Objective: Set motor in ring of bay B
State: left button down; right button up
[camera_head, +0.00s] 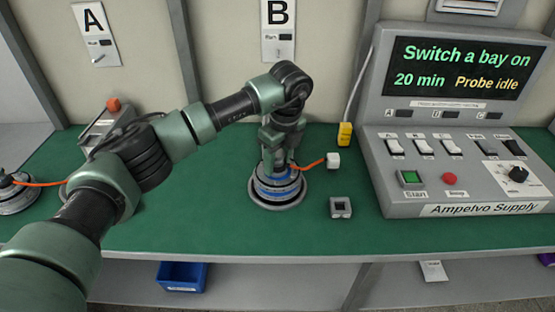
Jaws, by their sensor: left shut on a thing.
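The motor (277,184) is a round silver and blue hub with an orange lead ending in a white plug (333,160). It stands upright, at or in the grey ring (279,204) below the B sign (278,30). Whether it is fully seated I cannot tell. My left gripper (279,163) points down from above and is shut on the top of the motor. The fingertips are partly hidden by the wrist. My right gripper is not in view.
A grey supply console (460,150) with switches stands at the right. A yellow connector (345,134) and a grey socket block (341,207) are right of the motor. Another motor (14,190) sits at the far left. The green bench (230,235) is clear in front.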

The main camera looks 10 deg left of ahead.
pick_arm(q)
jog(key=shift+f+b, duration=0.4)
jog(key=shift+f, duration=0.1)
dwell(0.7)
